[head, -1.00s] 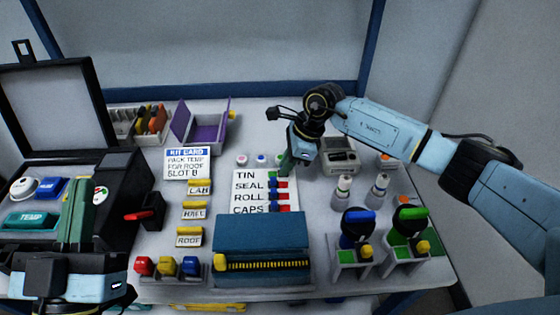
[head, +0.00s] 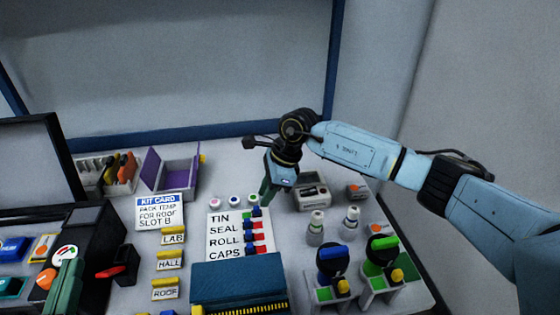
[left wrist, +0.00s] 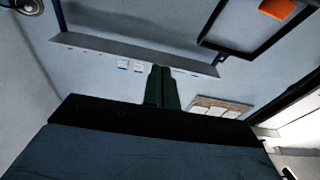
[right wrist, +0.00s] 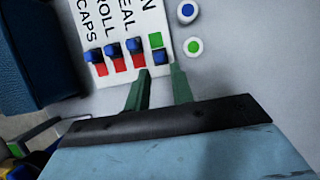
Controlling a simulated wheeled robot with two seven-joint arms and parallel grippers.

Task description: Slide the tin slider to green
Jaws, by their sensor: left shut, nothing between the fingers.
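The white slider card (head: 224,232) lists TIN, SEAL, ROLL and CAPS, each with a blue knob. The tin slider (right wrist: 161,57) has its blue knob at the end away from its green patch (right wrist: 155,40), which is uncovered. The other rows show red beside their knobs. My right gripper (right wrist: 162,72) is open, with its fingertips close to the tin knob, one to each side; contact cannot be told. It also shows at the card's upper right in the head view (head: 265,192). My left gripper (left wrist: 160,70) is shut and empty, away from the card, at lower left in the head view.
A blue case (head: 238,282) stands in front of the card. Round buttons (head: 235,200) lie behind it. White bottles (head: 316,222) and knob stands (head: 330,262) are to the right. A kit card (head: 160,210) and label blocks (head: 170,258) are to the left.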

